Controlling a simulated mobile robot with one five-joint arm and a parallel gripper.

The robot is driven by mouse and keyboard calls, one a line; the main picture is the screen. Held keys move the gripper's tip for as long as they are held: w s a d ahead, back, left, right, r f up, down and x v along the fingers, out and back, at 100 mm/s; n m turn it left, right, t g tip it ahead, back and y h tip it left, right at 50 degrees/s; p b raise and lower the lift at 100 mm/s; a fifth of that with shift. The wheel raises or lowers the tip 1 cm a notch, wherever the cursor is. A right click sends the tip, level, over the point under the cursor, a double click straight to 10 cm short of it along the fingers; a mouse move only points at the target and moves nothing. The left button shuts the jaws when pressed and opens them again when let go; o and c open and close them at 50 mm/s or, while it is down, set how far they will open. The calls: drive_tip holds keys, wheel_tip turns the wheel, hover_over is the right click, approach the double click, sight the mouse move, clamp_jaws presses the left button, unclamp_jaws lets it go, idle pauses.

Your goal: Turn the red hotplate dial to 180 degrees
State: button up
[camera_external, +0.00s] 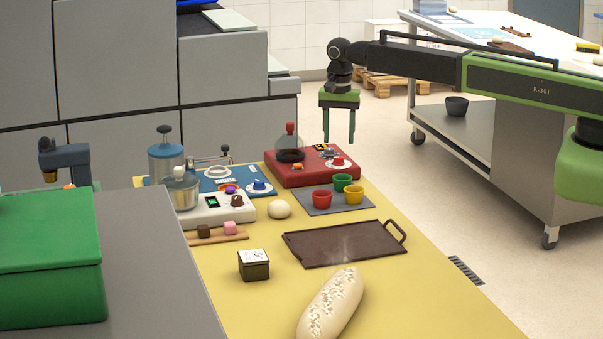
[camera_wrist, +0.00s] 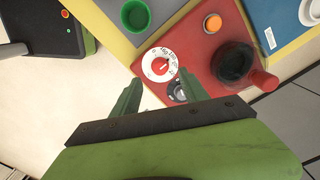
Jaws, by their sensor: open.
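The red hotplate (camera_external: 290,178) stands at the far right corner of the yellow-topped counter. Its red dial (camera_external: 338,161) sits on a white scale disc near the right side. In the wrist view the dial (camera_wrist: 160,66) shows close up with a pale mark on it; the numbers are too small to read surely. My gripper (camera_external: 338,140) points down, open and empty, and appears above the dial side of the hotplate. In the wrist view my gripper (camera_wrist: 160,88) has its two green fingers spread, with the dial just beyond and between their tips.
An orange button (camera_wrist: 212,23) and a dark round plate with a red-knobbed part (camera_wrist: 262,80) are on the hotplate. Red, green and yellow cups (camera_external: 354,195) stand on a grey mat nearby. A blue unit (camera_external: 262,187) and a white unit (camera_external: 215,212) stand left.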

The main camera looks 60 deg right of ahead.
sight(338, 159)
wheel_tip(338, 159, up, 12)
drive_tip(key=p, duration=1)
drive_tip(key=shift+f, duration=0.2)
drive_tip(key=s+a+f+n+b, duration=0.2)
drive_tip(key=s+f+n+b, duration=0.1)
drive_tip(key=s, duration=0.4)
drive_tip(key=s+a+f+n+b, duration=0.2)
drive_tip(key=s+n+b, duration=0.1)
drive_tip(key=s+n, duration=0.3)
drive_tip(key=s+a+f+n+b, duration=0.2)
drive_tip(key=s+n, duration=0.3)
drive_tip(key=s, duration=0.5)
drive_tip(key=shift+f+b, duration=0.45)
drive_tip(key=shift+f, duration=0.35)
